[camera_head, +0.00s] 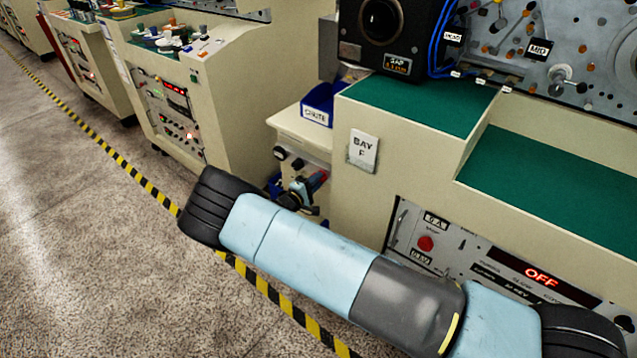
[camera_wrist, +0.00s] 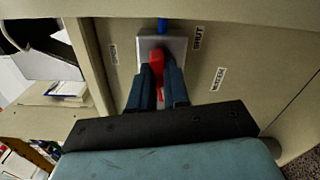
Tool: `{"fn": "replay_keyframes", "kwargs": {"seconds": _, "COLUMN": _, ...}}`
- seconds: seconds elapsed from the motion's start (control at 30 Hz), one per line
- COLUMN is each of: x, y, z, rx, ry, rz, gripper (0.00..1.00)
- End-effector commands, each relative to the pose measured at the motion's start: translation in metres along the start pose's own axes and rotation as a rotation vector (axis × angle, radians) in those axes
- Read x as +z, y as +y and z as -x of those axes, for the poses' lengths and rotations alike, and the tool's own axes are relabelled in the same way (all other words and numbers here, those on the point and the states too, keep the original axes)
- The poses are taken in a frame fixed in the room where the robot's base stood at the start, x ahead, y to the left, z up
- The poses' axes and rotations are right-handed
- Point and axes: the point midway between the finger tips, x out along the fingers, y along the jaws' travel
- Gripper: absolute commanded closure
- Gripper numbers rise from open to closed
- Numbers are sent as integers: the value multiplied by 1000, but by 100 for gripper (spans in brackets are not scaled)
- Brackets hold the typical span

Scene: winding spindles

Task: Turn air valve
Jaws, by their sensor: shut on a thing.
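The air valve's red handle (camera_wrist: 156,60) stands in front of a grey metal plate (camera_wrist: 177,46) on a beige panel. A short blue pipe (camera_wrist: 162,25) rises above the plate. In the wrist view, my gripper (camera_wrist: 159,78) has one dark finger on each side of the handle and is shut on it. The handle looks roughly upright there, in line with the pipe. My arm hides part of the area below.
A SHUT label (camera_wrist: 198,38) is right of the plate; the other labels are hard to read. A blue bin (camera_head: 320,101) sits above the valve. The BAY F cabinet (camera_head: 350,190) stands close to my arm. Open floor (camera_head: 90,240) lies to the left.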

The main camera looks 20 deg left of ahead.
Motion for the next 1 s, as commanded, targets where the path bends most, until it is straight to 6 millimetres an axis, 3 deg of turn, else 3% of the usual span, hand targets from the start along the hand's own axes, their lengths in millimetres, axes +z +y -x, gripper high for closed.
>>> {"fn": "replay_keyframes", "kwargs": {"seconds": 0.03, "x": 5, "y": -8, "z": -1, "rx": -7, "ry": -6, "rz": -23, "gripper": 100}}
{"fn": "replay_keyframes", "kwargs": {"seconds": 0.4, "x": 4, "y": -9, "z": 0, "rx": -8, "ry": -7, "rz": -195, "gripper": 100}}
{"fn": "replay_keyframes", "kwargs": {"seconds": 1.0, "x": 4, "y": -10, "z": 0, "rx": -10, "ry": -5, "rz": -230, "gripper": 100}}
